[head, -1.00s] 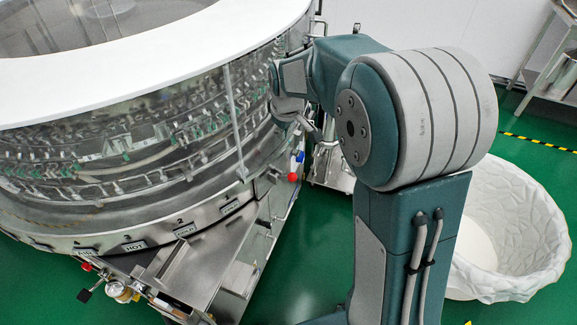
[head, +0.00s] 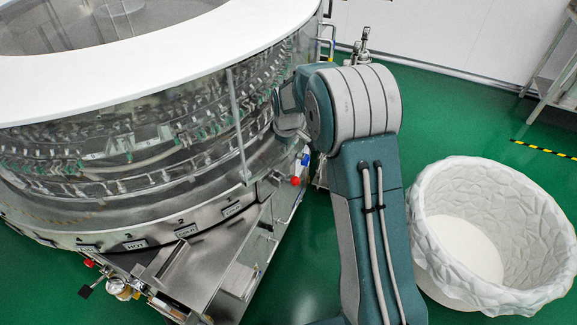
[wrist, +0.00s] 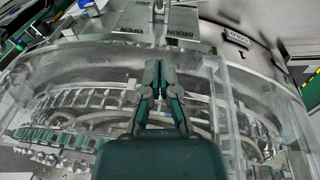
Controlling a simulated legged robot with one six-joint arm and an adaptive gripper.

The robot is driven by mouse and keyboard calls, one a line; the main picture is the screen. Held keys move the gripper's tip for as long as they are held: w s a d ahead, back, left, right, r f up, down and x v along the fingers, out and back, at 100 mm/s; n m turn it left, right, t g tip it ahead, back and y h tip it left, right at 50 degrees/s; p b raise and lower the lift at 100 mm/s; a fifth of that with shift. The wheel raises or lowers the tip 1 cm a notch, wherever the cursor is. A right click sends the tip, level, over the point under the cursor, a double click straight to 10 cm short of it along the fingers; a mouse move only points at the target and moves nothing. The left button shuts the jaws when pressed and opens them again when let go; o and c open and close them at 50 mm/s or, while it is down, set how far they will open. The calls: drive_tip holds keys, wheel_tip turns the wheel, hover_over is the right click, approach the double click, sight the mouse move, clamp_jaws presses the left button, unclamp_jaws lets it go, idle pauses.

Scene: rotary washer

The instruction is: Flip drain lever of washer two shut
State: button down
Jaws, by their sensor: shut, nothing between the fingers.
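The rotary washer (head: 75,225) fills the left of the head view, with a white top ring and clear side wall. My gripper (wrist: 160,72) is shut and empty in the wrist view, over the washer's clear wall. Its fingers point toward a metal plate (wrist: 181,18) with labels reading DRAIN and OPEN. In the head view my gripper is mostly hidden by my arm, close to the washer's right side. A red knob (head: 296,181) and a blue handle (head: 305,160) sit on the washer's right side, below my wrist. I cannot tell which part is washer two's drain lever.
A metal chute (head: 195,265) juts out at the washer's front. A black-knobbed lever (head: 86,291) is at lower left. A white textured basket (head: 445,225) stands on the right. The green floor (head: 440,110) behind the basket is clear.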

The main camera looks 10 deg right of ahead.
hover_over(291, 181)
drive_tip(key=w+a, duration=0.2)
wheel_tip(291, 181, down, 9)
drive_tip(key=d+f, duration=0.2)
drive_tip(key=f, duration=0.1)
drive_tip(key=shift+s+d+f, duration=0.15)
drive_tip(key=shift+s+f, duration=0.15)
drive_tip(key=shift+s, duration=0.1)
drive_tip(key=shift+f, duration=0.1)
